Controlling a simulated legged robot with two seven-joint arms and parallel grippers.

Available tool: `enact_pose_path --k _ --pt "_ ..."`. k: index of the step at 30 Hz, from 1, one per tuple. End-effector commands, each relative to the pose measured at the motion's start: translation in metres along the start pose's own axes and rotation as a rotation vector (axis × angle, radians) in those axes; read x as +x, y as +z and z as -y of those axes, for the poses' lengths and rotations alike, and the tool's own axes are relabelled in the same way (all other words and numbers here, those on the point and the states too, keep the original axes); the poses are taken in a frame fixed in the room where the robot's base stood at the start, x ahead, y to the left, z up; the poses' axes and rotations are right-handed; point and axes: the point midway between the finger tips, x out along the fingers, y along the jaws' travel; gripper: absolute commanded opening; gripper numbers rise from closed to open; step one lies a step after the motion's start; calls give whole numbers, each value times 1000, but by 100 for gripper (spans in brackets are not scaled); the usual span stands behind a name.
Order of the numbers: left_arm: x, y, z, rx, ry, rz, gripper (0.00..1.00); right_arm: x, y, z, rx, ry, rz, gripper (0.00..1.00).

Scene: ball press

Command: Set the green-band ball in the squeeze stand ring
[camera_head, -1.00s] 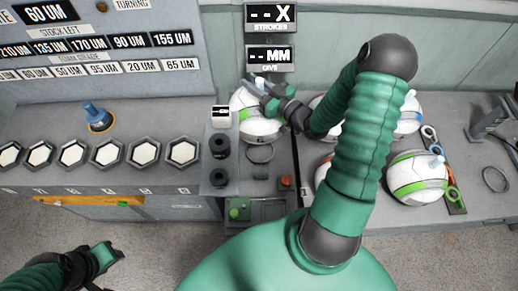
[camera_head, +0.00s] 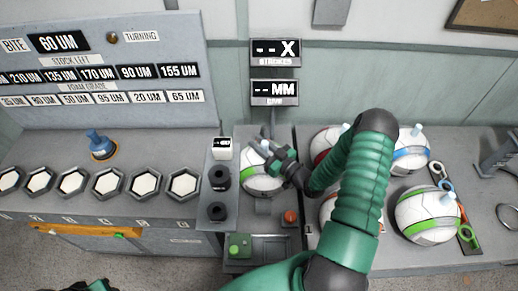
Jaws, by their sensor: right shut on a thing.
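My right gripper (camera_head: 272,152) is shut on a white ball with a green band (camera_head: 258,184). It holds the ball from above by its top, beside the display post. The ball stands over the squeeze stand (camera_head: 262,206), and its body hides the ring. I cannot tell whether the ball touches the ring. A second green-band ball (camera_head: 428,216) rests on the right bench. My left gripper (camera_head: 98,286) only just shows at the bottom edge, and its fingers are cut off.
A red-band ball (camera_head: 323,143) and a blue-band ball (camera_head: 411,155) sit on the right bench, with another ball partly behind my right arm. A red button (camera_head: 290,217) and a green button (camera_head: 238,246) lie in front of the stand. Black knobs (camera_head: 219,178) stand left of it.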

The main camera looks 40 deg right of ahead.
Motion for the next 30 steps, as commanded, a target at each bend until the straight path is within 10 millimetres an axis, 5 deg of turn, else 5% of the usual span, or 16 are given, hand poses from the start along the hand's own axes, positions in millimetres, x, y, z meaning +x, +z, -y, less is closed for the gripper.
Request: enact_pose_path --k 15,16,21,30 --pt "4 1 0 0 0 0 36 1 22 0 0 -1 -3 0" --pt "4 1 0 0 0 0 36 0 22 0 0 -1 -1 24" --pt "3 1 0 0 0 0 36 0 21 0 1 -1 -1 44" --pt "1 0 0 0 0 0 36 0 18 1 0 -1 -1 44"
